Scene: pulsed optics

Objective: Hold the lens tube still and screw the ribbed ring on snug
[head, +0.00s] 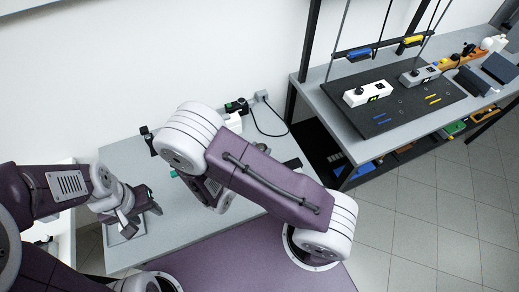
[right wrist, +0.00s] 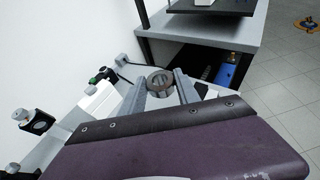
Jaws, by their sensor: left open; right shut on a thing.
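The ribbed ring (right wrist: 160,82) is brownish grey with an open middle. In the right wrist view it sits between the fingertips of my right gripper (right wrist: 160,88), which is shut on it. My left gripper (head: 146,207) is open over the left part of the bench. A small dark part shows close to its fingers, but I cannot tell whether it is the lens tube. I cannot make out the lens tube for sure in either view.
The grey bench (head: 123,158) bears a black post mount (head: 148,140) and a white box (head: 233,122) near the wall. A black cable (head: 262,128) lies at its back right. A second bench (head: 340,120) with a black board stands to the right.

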